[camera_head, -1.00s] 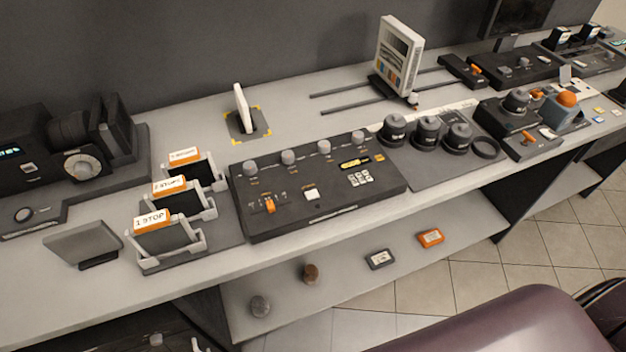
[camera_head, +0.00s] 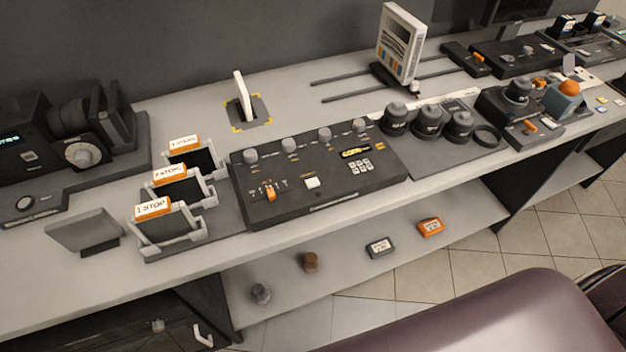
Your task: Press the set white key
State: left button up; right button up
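A dark control panel (camera_head: 325,208) lies on the light grey bench in the middle of the view. A square white key (camera_head: 312,183) sits near its centre, and any marking on it is too small to read. To its left on the panel is an orange slider (camera_head: 270,194). To its right are a small yellow display (camera_head: 356,152) and a block of small white keys (camera_head: 360,166). Several grey knobs line the panel's back edge. Neither of my grippers is in view, and nothing covers the white key.
Orange-topped holders (camera_head: 153,208) marked with stops stand left of the panel. Black round cylinders (camera_head: 428,120) stand to its right. A white upright card (camera_head: 242,96) is behind. Small items lie on the lower shelf (camera_head: 340,270). A rounded maroon surface (camera_head: 480,318) fills the bottom right.

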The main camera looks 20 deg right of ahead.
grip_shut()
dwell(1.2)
